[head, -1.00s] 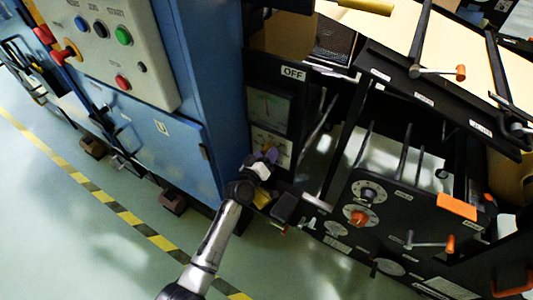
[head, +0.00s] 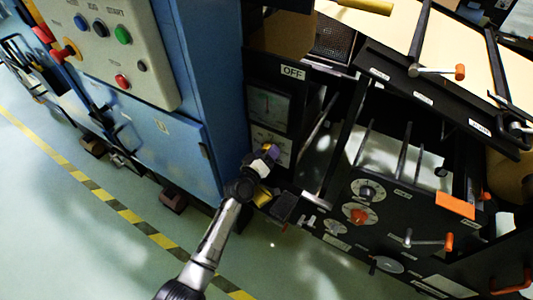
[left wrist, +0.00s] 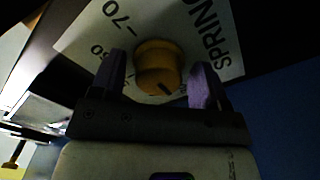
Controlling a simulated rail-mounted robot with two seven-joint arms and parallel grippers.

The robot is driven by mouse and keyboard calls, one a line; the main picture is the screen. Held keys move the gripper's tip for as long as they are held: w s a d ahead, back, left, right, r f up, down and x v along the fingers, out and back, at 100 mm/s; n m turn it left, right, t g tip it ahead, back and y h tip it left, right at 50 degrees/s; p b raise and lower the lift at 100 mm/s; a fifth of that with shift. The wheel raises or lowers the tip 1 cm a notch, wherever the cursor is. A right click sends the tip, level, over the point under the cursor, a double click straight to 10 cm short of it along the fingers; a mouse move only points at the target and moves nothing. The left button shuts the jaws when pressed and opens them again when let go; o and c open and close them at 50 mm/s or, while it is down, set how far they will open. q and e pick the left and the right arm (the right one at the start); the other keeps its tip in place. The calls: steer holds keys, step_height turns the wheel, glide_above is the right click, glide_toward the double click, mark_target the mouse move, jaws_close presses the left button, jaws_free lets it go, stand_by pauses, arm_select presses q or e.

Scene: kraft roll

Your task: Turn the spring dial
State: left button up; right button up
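The spring dial (left wrist: 158,68) is a round orange-yellow knob with a dark pointer mark. It sits on a white plate (left wrist: 88,38) printed with "SPRING" and numbers such as 70. My left gripper (left wrist: 159,75) is open, with one purple finger on each side of the dial. A gap shows between the dial and each finger, wider on the right. In the head view my left gripper (head: 270,154) is at the white dial plate below the gauge, and it mostly hides the dial. My right gripper is not in view.
A gauge (head: 268,105) and an "OFF" label (head: 292,72) are above the dial. A blue cabinet (head: 190,100) with a button panel (head: 112,45) stands to the left. Black machine panels with several knobs and orange-handled cranks (head: 428,240) fill the right.

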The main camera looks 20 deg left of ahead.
arm_select(q)
steer(key=shift+o, duration=0.2)
steer(key=shift+s, duration=0.1)
steer(key=s+a+p, duration=0.2)
steer(key=s+p, duration=0.3)
steer(key=s, duration=0.8)
steer(key=shift+s, duration=0.3)
steer(key=shift+a, duration=0.15)
